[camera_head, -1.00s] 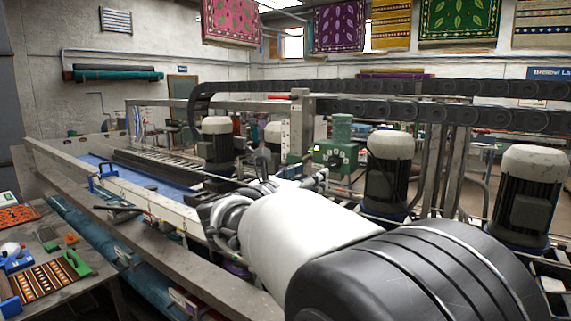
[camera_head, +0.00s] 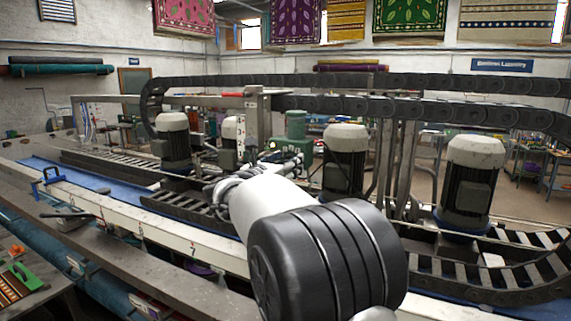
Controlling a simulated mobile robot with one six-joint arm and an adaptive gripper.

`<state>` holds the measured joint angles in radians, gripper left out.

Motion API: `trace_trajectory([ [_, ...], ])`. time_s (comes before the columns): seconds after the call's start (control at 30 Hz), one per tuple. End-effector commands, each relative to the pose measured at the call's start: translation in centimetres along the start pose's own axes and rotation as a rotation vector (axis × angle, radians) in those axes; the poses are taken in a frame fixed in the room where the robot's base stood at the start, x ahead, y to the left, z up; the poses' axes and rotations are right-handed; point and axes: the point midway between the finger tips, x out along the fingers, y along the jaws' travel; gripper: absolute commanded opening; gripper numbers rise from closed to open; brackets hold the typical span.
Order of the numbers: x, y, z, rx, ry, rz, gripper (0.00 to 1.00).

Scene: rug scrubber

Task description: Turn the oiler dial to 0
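A green unit (camera_head: 293,146), which looks like the oiler, stands on the machine behind my arm, right of an upright post with a number scale. Its dial is too small to make out, and I cannot read its setting. My white and black arm reaches forward in front of it and hides part of the machine. Grey parts at the far end of my arm, probably my gripper (camera_head: 214,188), show left of and below the green unit, apart from it in the picture. Whether the fingers are open or shut cannot be seen.
Motors with white caps (camera_head: 345,160) (camera_head: 472,185) stand right of the green unit. Black cable chains (camera_head: 420,83) run above and along the right. A long pale beam (camera_head: 150,232) crosses in front. A side table (camera_head: 60,290) with tools is at lower left.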

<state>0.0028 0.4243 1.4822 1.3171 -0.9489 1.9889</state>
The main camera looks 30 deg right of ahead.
Motion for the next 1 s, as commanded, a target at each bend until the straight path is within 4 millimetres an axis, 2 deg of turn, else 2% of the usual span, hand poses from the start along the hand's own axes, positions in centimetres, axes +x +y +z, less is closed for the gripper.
trace_trajectory([
  [0.07,-0.02,0.01,-0.01,0.0,0.0,0.0,0.4],
  [0.63,-0.05,0.03,-0.01,0.0,0.0,0.001,0.02],
  [1.0,-0.05,0.02,-0.02,-0.059,0.0,0.001,0.01],
])
